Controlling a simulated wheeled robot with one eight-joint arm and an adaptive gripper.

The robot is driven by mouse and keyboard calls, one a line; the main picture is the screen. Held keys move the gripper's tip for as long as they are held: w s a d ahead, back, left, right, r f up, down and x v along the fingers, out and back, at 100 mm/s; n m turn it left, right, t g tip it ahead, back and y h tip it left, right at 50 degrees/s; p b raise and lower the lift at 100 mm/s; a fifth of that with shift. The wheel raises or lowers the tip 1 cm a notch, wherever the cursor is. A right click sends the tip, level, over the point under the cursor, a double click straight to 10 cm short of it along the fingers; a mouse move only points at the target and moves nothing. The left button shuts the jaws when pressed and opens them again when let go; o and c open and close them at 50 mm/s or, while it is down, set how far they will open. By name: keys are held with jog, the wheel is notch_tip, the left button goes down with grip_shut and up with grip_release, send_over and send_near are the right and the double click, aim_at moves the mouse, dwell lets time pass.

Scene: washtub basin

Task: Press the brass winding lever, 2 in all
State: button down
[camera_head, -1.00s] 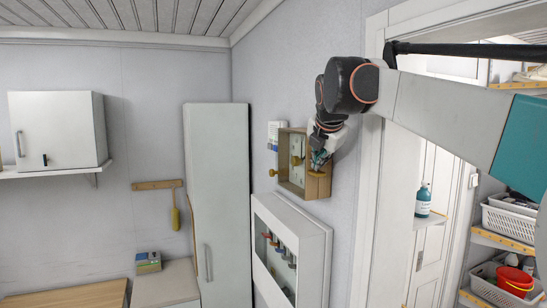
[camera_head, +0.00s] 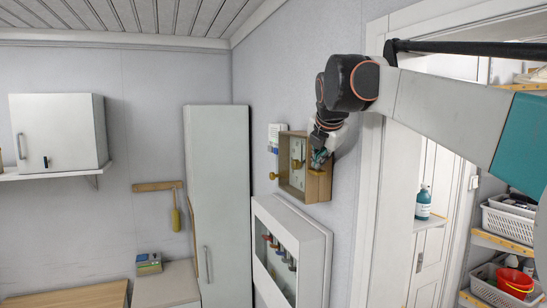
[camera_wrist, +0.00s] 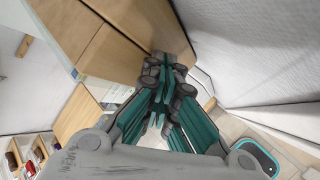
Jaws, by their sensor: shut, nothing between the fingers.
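A wooden wall box (camera_head: 319,188) with a pale front is mounted on the wall at the middle of the head view. Small brass parts show on its front, including a brass piece (camera_head: 297,164) and a brass knob (camera_head: 273,176) sticking out at the left. I cannot tell which brass part is the winding lever; a brass-coloured edge shows below my fingertips. My gripper (camera_head: 319,158) is shut and empty, at the box's upper right side. In the wrist view its teal fingers (camera_wrist: 163,78) point at the wooden box (camera_wrist: 125,50); contact is unclear, and no lever shows there.
A white glass-fronted cabinet (camera_head: 318,245) with several coloured items hangs below the box. A white card (camera_head: 274,136) is on the wall to its left. A door frame (camera_head: 373,200) and shelves with baskets (camera_head: 510,226) stand at the right. A tall cabinet (camera_head: 218,180) stands at the left.

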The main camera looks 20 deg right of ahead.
aim_at(320, 170)
jog(key=shift+r+p, duration=1.4)
jog(key=shift+r, duration=0.65)
jog(key=shift+r, duration=0.15)
notch_tip(320, 170, up, 5)
jog(key=p, duration=0.3)
jog(key=shift+p, duration=0.4)
